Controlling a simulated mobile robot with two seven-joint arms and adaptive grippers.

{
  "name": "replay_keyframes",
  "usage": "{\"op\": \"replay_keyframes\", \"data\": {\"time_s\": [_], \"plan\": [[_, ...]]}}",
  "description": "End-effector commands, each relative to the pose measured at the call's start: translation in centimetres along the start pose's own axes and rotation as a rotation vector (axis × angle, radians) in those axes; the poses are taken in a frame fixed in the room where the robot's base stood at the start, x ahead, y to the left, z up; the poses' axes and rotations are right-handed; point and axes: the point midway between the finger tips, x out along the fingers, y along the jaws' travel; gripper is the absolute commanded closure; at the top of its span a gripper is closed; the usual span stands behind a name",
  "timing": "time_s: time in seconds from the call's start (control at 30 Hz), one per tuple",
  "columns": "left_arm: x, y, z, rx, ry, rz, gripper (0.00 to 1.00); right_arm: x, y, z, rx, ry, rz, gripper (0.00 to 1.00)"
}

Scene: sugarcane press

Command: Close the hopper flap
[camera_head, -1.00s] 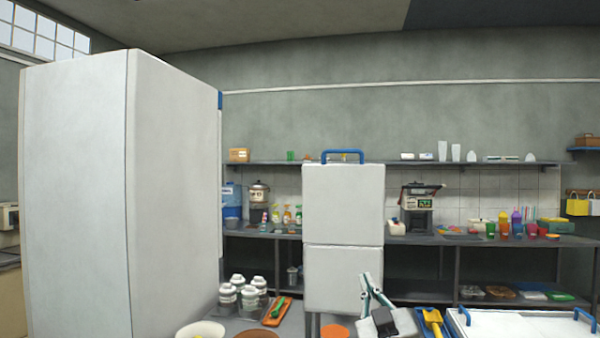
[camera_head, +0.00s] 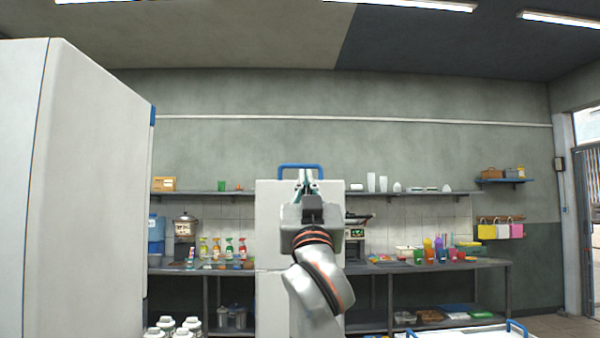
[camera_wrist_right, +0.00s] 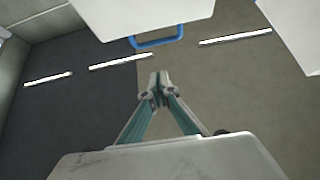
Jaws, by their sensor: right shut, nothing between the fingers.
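The flap looks like the upright white panel (camera_head: 268,215) with a blue handle (camera_head: 299,167) on its top edge, in the middle of the head view. My right gripper (camera_head: 304,174) points up in front of the panel, its tips overlapping the handle region in the picture. In the right wrist view, the gripper (camera_wrist_right: 158,78) is shut and empty. There the blue handle (camera_wrist_right: 158,42) and the white panel (camera_wrist_right: 150,12) lie beyond the tips, with a visible gap in the picture. My arm hides the middle of the panel. My left gripper is not in view.
A tall white cabinet (camera_head: 85,190) stands at the left. Behind the panel, a dark counter (camera_head: 440,266) holds bottles and cups, with a shelf (camera_head: 420,194) above. A white lid with a blue handle (camera_head: 516,327) is low at the right. Several white canisters (camera_head: 165,326) stand low at left.

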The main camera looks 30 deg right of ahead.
Motion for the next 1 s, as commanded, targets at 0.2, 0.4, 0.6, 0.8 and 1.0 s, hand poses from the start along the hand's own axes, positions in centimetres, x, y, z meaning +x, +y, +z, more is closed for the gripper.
{"op": "replay_keyframes", "data": {"time_s": [0.2, 0.4, 0.6, 0.8, 1.0], "plan": [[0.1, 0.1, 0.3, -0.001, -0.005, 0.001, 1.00, 4.5, 0.1, 0.0, -0.003, 0.000, 0.001, 1.00], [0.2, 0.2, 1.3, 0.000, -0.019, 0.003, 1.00, 7.1, 0.0, 1.7, -0.006, -0.005, 0.000, 1.00], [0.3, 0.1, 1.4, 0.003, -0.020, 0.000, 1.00, 8.4, 0.0, 2.9, -0.003, -0.003, -0.001, 1.00], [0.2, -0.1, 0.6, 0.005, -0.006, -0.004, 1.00, 8.7, 0.0, 2.9, 0.000, -0.001, 0.000, 1.00], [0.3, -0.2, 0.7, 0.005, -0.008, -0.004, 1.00, 8.7, 0.0, 2.9, -0.001, -0.001, 0.000, 1.00]]}}
